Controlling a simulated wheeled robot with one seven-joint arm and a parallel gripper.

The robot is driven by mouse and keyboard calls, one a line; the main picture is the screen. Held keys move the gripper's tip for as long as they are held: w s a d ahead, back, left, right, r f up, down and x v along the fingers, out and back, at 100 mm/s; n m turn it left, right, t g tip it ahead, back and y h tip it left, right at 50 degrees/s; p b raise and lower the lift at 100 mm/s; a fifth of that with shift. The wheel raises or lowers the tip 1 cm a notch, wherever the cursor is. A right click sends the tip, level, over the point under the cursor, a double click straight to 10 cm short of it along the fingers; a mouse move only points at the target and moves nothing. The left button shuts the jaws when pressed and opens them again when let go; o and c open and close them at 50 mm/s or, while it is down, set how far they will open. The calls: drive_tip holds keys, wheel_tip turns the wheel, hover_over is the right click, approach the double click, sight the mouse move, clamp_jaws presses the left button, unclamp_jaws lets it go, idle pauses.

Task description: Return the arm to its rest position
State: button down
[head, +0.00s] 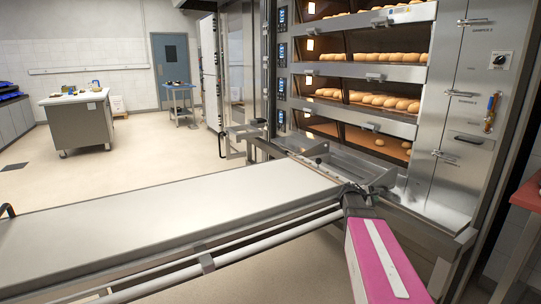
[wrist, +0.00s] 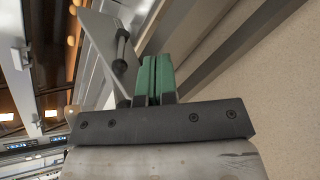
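My arm shows in the head view as a pink link (head: 384,262) with a white stripe at the lower right. Its dark end reaches the near right corner of the long loader (head: 170,215), in front of the deck oven. In the wrist view the two green fingers of my gripper (wrist: 155,62) lie side by side with only a thin dark line between them. The gripper looks shut, and I see nothing held between them. A dark bar handle (wrist: 121,48) on a metal plate is just left of the fingers, apart from them. The fingertips are hidden in the head view.
The deck oven (head: 458,125) stands at the right, with several open decks of bread (head: 384,102). A red-topped table (head: 528,193) is at the right edge. A work table (head: 80,122) and a small blue trolley (head: 180,100) stand far back. Floor between is clear.

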drive_tip(key=s+a+f+m+g+y, duration=0.1)
drive_tip(key=s+a+f+m+y, duration=0.3)
drive_tip(key=s+a, duration=0.4)
drive_tip(key=s+a+f+m+g+y, duration=0.2)
drive_tip(key=s+a+f+m+y, duration=0.2)
drive_tip(key=s+a, duration=0.4)
drive_tip(key=s+a+f+m+g+y, duration=0.2)
drive_tip(key=s+a+f+m+y, duration=0.2)
drive_tip(key=s+a, duration=0.4)
drive_tip(key=a+f+m, duration=0.1)
drive_tip(key=a+f, duration=0.1)
drive_tip(key=a, duration=0.2)
drive_tip(key=shift+s+m, duration=0.4)
idle(0.5)
